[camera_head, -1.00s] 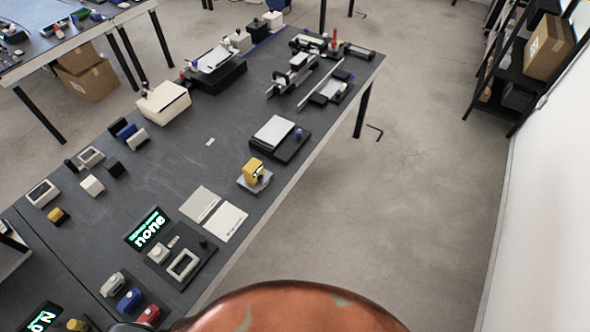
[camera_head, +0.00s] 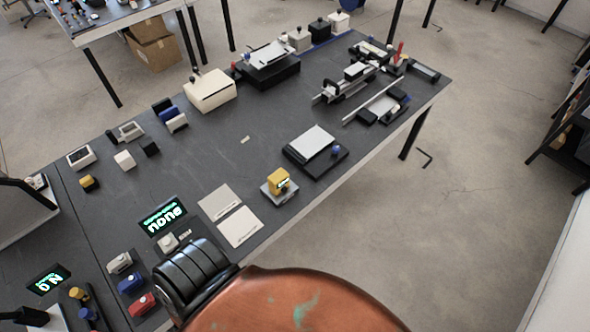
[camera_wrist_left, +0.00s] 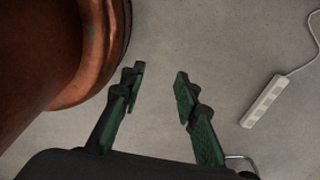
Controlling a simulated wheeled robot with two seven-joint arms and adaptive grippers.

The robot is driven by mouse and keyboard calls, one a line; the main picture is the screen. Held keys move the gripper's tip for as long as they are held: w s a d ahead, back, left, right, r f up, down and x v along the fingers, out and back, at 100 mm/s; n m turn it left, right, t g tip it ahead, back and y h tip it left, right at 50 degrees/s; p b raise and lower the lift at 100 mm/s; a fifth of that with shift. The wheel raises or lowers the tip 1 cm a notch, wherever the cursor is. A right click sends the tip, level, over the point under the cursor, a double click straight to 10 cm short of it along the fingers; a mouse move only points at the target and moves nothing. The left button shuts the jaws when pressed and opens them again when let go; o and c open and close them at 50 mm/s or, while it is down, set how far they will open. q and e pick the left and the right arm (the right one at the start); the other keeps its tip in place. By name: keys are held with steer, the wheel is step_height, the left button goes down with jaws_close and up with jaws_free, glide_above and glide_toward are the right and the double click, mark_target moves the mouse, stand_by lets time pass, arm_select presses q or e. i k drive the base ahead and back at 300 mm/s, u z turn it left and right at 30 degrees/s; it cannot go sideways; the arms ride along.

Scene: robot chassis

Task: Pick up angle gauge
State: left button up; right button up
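No thing in view is plainly marked as the angle gauge. A small yellow device with a lit display (camera_head: 279,180) stands on a grey base on the dark table (camera_head: 190,175), near its right edge; I cannot tell whether it is the gauge. My left gripper (camera_wrist_left: 160,75) is open and empty in the left wrist view, with bare floor behind its fingers. It is not seen in the head view. My right gripper is in neither view.
Two light plates (camera_head: 240,227) lie near the yellow device. A black scale-like device (camera_head: 316,150) stands beyond it. A lit display panel (camera_head: 163,216) and several small coloured blocks lie nearer. A power strip (camera_wrist_left: 264,102) lies on the floor. The table middle is mostly clear.

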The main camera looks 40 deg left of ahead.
mark_target(279, 179)
steer(key=i, duration=1.35)
steer(key=u, duration=2.85)
